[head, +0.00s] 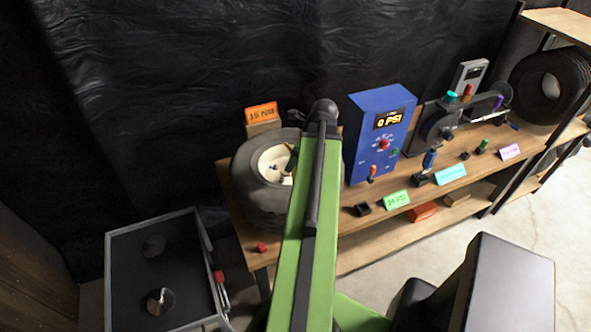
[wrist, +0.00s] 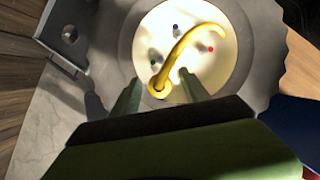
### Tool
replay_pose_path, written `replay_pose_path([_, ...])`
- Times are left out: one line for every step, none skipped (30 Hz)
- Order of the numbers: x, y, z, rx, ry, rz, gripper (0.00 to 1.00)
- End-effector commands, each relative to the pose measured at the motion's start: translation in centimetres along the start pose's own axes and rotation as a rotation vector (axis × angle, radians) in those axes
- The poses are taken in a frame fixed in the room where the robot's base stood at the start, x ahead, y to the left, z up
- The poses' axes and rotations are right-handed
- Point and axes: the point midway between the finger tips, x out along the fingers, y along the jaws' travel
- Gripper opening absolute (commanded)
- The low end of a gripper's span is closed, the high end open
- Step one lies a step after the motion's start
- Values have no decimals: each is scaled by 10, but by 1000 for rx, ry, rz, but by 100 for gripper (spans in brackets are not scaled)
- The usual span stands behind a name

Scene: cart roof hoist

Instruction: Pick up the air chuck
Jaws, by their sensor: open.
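A yellow curved piece (wrist: 190,48) with a rounded, ring-like end lies over the pale wheel hub in the wrist view. It looks like the air chuck, but I cannot be sure. A bit of yellow also shows on the hub in the head view (head: 292,160), partly behind my arm. My gripper (wrist: 158,83) is open, its two fingers on either side of the yellow piece's rounded end in the picture. I cannot tell the height gap between them. In the head view my gripper cannot be made out clearly.
The grey tire (head: 256,200) lies flat on the wooden bench (head: 345,225). A blue gauge box (head: 360,135) stands right beside it. An orange sign (head: 262,113) is behind the tire. A red knob (head: 262,247) sits at the bench's front left. A grey tray (head: 125,275) stands lower left.

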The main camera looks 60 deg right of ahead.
Motion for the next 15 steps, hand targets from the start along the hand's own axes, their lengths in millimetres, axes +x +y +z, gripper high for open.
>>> replay_pose_path([19,-1,-2,-2,0,0,54])
replay_pose_path([24,-1,-2,-2,0,0,54])
replay_pose_path([28,-1,-2,-2,0,0,54])
replay_pose_path([30,0,-1,-2,0,0,54])
replay_pose_path([31,0,-1,-1,0,0,54])
replay_pose_path([30,0,0,-1,0,0,54])
replay_pose_path([29,0,0,0,0,0,54])
replay_pose_path([28,0,1,0,0,0,54])
replay_pose_path([27,0,1,0,0,0,54])
replay_pose_path([27,0,1,0,0,0,54])
replay_pose_path([27,0,1,0,0,0,54])
replay_pose_path([27,0,1,0,0,0,48])
replay_pose_path([27,0,1,0,0,0,44])
replay_pose_path([27,0,1,0,0,0,41])
replay_pose_path([27,0,1,0,0,0,35])
